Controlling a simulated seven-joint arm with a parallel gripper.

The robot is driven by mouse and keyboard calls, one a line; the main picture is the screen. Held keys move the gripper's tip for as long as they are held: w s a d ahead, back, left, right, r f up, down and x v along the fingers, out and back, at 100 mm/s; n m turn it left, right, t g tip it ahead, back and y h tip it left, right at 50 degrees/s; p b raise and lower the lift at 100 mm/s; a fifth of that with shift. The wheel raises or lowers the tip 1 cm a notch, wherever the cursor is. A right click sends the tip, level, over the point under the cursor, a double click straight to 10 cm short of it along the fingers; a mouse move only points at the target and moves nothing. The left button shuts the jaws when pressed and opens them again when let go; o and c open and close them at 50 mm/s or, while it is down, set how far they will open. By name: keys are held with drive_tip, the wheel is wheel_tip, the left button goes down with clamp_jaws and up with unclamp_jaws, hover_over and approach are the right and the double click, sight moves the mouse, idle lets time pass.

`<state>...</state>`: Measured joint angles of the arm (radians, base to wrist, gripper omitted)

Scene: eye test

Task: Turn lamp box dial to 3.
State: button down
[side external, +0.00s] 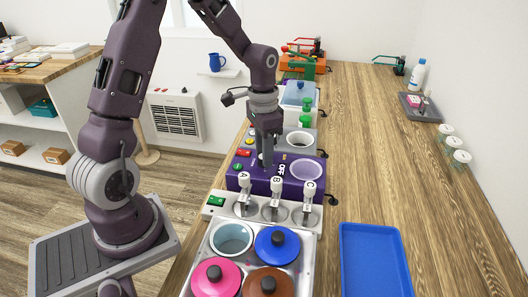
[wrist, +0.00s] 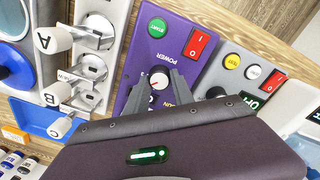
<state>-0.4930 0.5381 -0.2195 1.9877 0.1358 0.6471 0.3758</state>
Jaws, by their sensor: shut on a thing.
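A purple box (side external: 259,184) stands in the row of units on the wooden table in the side view. In the wrist view the purple box (wrist: 172,42) shows a green START button, a red rocker switch and the word POWER. In the side view my gripper (side external: 267,163) points down onto the box top. The fingers hide part of the scale; I cannot read the setting. No label naming a lamp box is readable.
A unit with levers A, B and C (side external: 212,213) stands in front of the box. Nearer are pots with blue (side external: 277,246), pink and brown lids. More units stand behind. A blue tray (side external: 375,262) lies at right. The table's middle right is clear.

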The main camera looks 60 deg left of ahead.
drive_tip(key=m, duration=0.5)
drive_tip(key=shift+m, duration=0.4)
idle(0.4)
drive_tip(key=c, duration=1.1)
unclamp_jaws()
drive_tip(key=shift+r, duration=0.1)
wheel_tip(320, 180, up, 7)
drive_tip(key=shift+w+f, duration=0.15)
drive_tip(key=shift+r, duration=0.25)
drive_tip(key=s+d+r+n+t, duration=0.2)
drive_tip(key=s+d+r, duration=0.1)
drive_tip(key=s, duration=0.3)
drive_tip(key=s+d+r+n+t, duration=0.1)
drive_tip(key=s+d+r+n, duration=0.2)
drive_tip(key=s, duration=0.4)
drive_tip(key=s+d+r+n+t, duration=0.2)
drive_tip(key=s+d+r, duration=0.2)
drive_tip(key=s, duration=0.3)
drive_tip(key=shift+s+d+r+n+t, duration=0.1)
drive_tip(key=shift+d+r+n+t, duration=0.25)
drive_tip(key=shift+d, duration=0.2)
